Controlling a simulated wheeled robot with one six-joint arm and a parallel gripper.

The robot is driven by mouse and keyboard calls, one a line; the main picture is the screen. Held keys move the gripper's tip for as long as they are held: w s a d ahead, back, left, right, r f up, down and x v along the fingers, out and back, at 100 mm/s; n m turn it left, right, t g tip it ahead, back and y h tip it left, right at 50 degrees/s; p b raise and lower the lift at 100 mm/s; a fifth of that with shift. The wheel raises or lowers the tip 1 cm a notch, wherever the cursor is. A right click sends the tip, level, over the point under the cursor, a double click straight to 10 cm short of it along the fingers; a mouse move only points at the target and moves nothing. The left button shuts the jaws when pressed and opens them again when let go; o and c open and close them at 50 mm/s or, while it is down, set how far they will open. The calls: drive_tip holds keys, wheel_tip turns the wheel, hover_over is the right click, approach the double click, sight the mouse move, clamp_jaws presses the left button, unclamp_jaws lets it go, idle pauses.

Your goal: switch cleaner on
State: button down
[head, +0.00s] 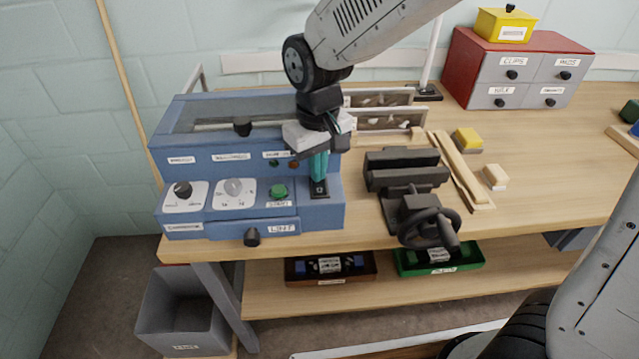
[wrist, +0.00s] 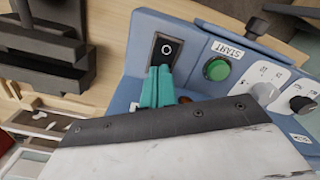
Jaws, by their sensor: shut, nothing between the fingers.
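The cleaner is a blue box-shaped machine (head: 323,215) at the left end of the bench. On its front panel are two dials, a green START button (head: 279,192) and a black rocker switch (head: 320,189) at the right. The switch (wrist: 168,47) also shows in the wrist view, with a white ring mark. My gripper (head: 319,178) points down over the panel, its teal fingertips shut and empty, right at the switch. In the wrist view the fingertips (wrist: 156,84) are at the switch's lower edge; I cannot tell whether they touch it.
A black vise (head: 408,181) stands close right of the machine. Wooden strips (head: 460,170), a yellow block (head: 467,138) and a red drawer cabinet (head: 517,70) are farther right. A grey bin (head: 185,308) is on the floor. The bench's right part is mostly clear.

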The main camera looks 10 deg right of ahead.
drive_tip(key=shift+f, duration=0.15)
drive_tip(key=shift+r, duration=3.55)
drive_tip(key=s+d+r+m, duration=0.2)
drive_tip(key=s+d, duration=0.7)
drive_tip(key=d, duration=0.1)
drive_tip(key=s+d+r+m+t, duration=0.1)
drive_tip(key=s+d+r+m, duration=0.1)
drive_tip(key=s+d, duration=0.8)
drive_tip(key=shift+s+d+r+m, duration=0.15)
drive_tip(key=shift+s+d+m, duration=0.2)
drive_tip(key=shift+m, duration=0.45)
drive_tip(key=shift+w, duration=0.1)
